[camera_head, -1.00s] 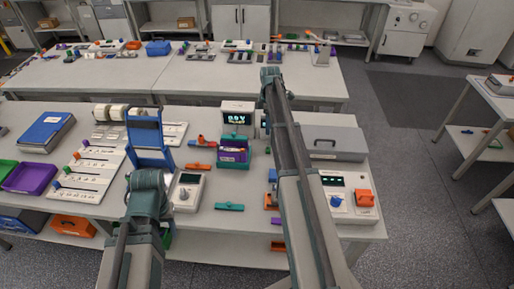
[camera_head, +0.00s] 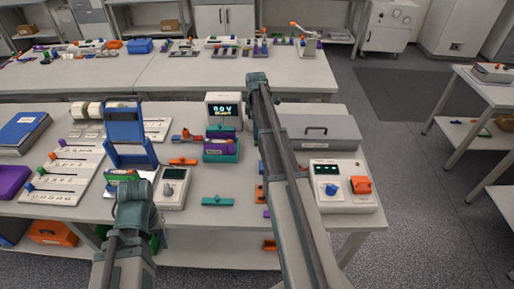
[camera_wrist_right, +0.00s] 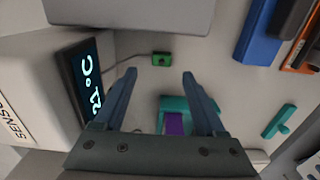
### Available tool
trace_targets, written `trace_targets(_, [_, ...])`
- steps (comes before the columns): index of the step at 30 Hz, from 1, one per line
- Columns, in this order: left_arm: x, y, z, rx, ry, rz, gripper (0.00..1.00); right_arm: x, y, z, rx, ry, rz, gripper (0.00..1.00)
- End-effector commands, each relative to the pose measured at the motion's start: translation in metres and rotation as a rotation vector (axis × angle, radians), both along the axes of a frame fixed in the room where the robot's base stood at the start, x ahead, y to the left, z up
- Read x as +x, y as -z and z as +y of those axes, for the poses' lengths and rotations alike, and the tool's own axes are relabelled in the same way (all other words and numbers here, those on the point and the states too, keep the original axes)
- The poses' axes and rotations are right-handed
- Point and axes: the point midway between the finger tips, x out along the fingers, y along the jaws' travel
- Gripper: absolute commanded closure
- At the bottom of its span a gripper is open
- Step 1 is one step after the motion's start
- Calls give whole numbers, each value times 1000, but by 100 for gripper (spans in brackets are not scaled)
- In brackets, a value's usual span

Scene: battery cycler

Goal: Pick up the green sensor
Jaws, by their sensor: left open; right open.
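The green sensor (camera_wrist_right: 161,59) is a small green block with a dark hole. It lies on the bench in the right wrist view, with a thin dark cable running left towards a white box with a °C display (camera_wrist_right: 82,80). My right gripper (camera_wrist_right: 159,74) is open and empty; the sensor shows between and just beyond its fingertips, apart from them. In the head view the right gripper (camera_head: 258,80) is over the back of the bench and the sensor is hidden. My left gripper (camera_head: 134,190) is over the front left of the bench, its fingers hard to make out.
A grey case (camera_head: 318,133) and a white unit with blue and orange controls (camera_head: 340,187) are at right. A blue stand (camera_head: 126,133) rises beyond my left gripper. A teal bar (camera_head: 217,201) lies near the front.

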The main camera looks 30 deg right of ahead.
Motion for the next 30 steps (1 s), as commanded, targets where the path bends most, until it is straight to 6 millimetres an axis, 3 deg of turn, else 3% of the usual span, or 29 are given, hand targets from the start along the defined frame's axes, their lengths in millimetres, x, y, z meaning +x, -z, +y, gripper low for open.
trace_targets(8, [0,8,0,0,0,0,50,-1,8,-1,0,0,0,28])
trace_targets(19, [0,51,0,0,0,0,50,-4,51,-3,0,0,0,28])
trace_targets(28, [0,51,0,0,0,0,50,-4,51,-3,0,0,0,28])
trace_targets(30, [0,51,0,0,0,0,50,-4,51,-3,0,0,0,36])
